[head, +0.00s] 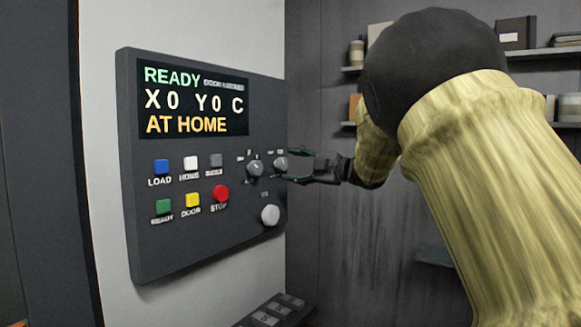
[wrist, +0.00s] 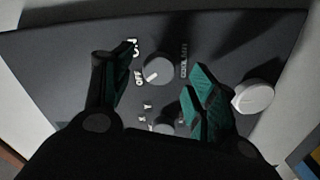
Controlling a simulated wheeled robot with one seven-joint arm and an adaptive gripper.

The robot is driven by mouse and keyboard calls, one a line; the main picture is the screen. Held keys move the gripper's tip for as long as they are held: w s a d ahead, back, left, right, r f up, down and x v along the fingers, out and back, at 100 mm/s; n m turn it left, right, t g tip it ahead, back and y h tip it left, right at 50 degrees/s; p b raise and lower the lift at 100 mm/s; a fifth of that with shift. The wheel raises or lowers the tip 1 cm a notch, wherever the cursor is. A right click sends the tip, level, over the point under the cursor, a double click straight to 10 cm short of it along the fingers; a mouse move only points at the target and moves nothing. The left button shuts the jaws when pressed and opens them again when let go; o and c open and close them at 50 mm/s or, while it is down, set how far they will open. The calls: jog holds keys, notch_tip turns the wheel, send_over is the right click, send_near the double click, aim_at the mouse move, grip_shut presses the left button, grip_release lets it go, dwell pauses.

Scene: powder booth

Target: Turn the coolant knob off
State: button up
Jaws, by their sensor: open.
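The coolant knob (wrist: 158,70) is a round grey dial on the dark control panel, with blurred lettering like COOLANT beside it. Its white mark lies on its lower left side in the wrist view, close to a label that looks like OFF. In the head view the knob (head: 281,163) is the right one of two grey knobs. My gripper (head: 292,166) is open at the panel's right edge. In the wrist view the fingers of my gripper (wrist: 163,75) stand on either side of the knob; I cannot tell whether they touch it.
The other grey knob (head: 255,168) is close on the left. Coloured buttons and a display (head: 193,98) fill the panel's left. Shelves (head: 545,55) hang behind my arm.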

jog(key=v, duration=1)
jog(key=shift+w, duration=0.1)
jog(key=s+d+f+m+t+h, duration=0.15)
jog(key=f+m, duration=0.25)
jog(key=f, duration=1)
jog(key=d+f+m+h, duration=0.3)
jog(key=f+m, duration=0.2)
jog(key=f, duration=0.9)
jog(key=s+d+f+m+t+h, duration=0.1)
jog(key=d+f+m+h, duration=0.2)
jog(key=f, duration=1.1)
jog(key=s+d+f+m+g+h, duration=0.1)
jog(key=s+f+m, duration=0.2)
jog(key=s+f, duration=0.35)
jog(key=s+f+m+g+h, duration=0.1)
jog(key=s+f+m+h, duration=0.15)
jog(key=f, duration=0.75)
jog(key=s+d+f+m+g+h, duration=0.1)
jog(key=s+f+m+g, duration=0.15)
jog(key=s+f, duration=0.8)
jog(key=s+d+f+m+g+h, duration=0.1)
jog(key=s+d+f+m+g, duration=0.15)
jog(key=s+f, duration=0.75)
jog(key=s+f+m+g+h, duration=0.1)
jog(key=s+g, duration=0.5)
jog(key=s, duration=2.2)
jog(key=shift+f+m+h, duration=0.3)
jog(key=shift+f+m, duration=0.55)
